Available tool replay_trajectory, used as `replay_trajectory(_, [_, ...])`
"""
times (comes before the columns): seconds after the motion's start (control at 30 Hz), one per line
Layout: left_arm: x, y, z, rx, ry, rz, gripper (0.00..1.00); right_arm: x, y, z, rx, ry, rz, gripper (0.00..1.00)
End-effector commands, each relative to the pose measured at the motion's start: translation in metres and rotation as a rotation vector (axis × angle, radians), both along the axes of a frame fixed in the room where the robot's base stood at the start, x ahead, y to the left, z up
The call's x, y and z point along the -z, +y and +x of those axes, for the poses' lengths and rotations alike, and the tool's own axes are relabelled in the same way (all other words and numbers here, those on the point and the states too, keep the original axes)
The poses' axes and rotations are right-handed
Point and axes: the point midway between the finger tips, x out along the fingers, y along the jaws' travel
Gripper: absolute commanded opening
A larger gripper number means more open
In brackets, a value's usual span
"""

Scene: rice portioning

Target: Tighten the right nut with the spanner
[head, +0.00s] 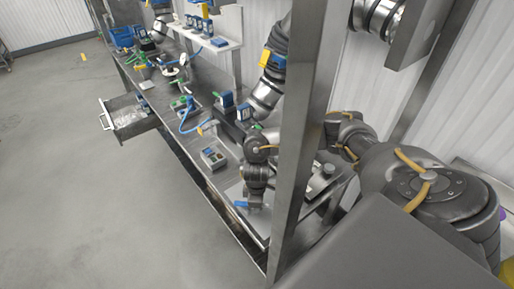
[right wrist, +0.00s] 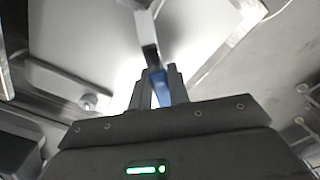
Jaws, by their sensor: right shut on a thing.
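My right gripper (right wrist: 158,78) is shut on a spanner with a blue handle (right wrist: 162,88). Its pale shaft (right wrist: 148,32) runs away from the fingers towards the top of the right wrist view, over a bright plate (right wrist: 190,45). In the head view a blue piece (head: 240,204) shows at the right gripper (head: 250,204), low over the bench's near end. The spanner's far end is cut off by the frame edge. I cannot make out the right nut in either view. My left gripper is not in view.
A metal post (head: 305,120) stands in front of my right arm in the head view. A grey box (head: 213,157) and several tools lie along the bench. An open drawer (head: 128,118) juts out at the left. The floor in front is clear.

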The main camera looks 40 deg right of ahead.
Motion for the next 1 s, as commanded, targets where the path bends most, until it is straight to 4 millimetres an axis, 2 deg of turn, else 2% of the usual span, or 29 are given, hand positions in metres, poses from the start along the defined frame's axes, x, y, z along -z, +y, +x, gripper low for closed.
replay_trajectory(0.47, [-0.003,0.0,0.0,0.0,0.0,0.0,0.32,-0.002,-0.002,0.001,0.002,-0.005,-0.004,0.0])
replay_trajectory(1.0, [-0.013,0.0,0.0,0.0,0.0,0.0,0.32,0.0,0.015,-0.022,-0.292,0.0,-0.002,0.0])
